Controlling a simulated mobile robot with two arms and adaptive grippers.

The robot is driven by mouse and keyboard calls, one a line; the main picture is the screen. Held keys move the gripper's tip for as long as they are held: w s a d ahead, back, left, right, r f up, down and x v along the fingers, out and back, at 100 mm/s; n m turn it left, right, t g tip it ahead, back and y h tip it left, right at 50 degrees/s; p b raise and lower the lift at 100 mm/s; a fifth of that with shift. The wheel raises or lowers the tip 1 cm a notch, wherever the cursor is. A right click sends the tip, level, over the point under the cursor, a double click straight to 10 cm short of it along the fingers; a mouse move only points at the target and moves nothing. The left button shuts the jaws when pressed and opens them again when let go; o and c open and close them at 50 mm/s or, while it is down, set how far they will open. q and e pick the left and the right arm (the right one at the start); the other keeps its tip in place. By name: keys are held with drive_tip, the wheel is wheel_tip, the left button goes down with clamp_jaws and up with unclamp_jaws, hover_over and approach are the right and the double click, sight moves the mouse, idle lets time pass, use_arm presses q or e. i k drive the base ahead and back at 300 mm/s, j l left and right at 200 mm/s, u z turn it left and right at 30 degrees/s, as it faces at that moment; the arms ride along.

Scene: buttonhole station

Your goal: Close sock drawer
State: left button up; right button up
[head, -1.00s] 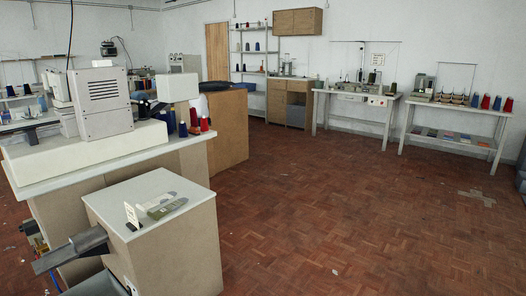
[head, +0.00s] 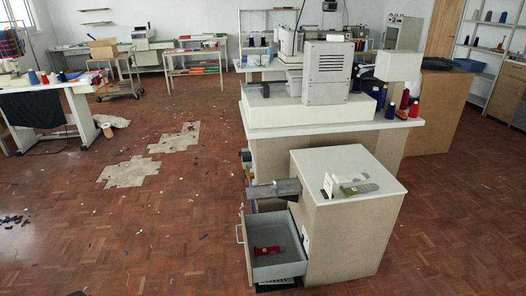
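The sock drawer (head: 276,268) is pulled out of the left side of a beige cabinet (head: 352,238) with a pale top. The drawer is open, with a grey inside and a light pull handle (head: 240,236) on its front. A red item (head: 268,250), which looks like a sock, lies in it. A grey tray-like bar (head: 275,188) sticks out from the cabinet above the drawer. On the cabinet top lie a grey-green sock-like item (head: 359,188) and a small white card (head: 328,184). Neither of my grippers shows in the head view.
A worktable (head: 378,128) with a large sewing machine (head: 326,75) and thread cones stands behind the cabinet. The parquet floor (head: 180,235) left of the drawer is mostly clear, with small scraps and pale patches. A white table (head: 68,95) stands at far left.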

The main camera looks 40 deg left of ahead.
sight(277, 228)
drive_tip(key=j+u, duration=0.35)
drive_tip(key=i+j+u, duration=0.15)
drive_tip(key=j+u, duration=0.2)
drive_tip(key=i+j+u, duration=0.15)
drive_tip(key=j+u, duration=0.2)
drive_tip(key=j+z, duration=0.15)
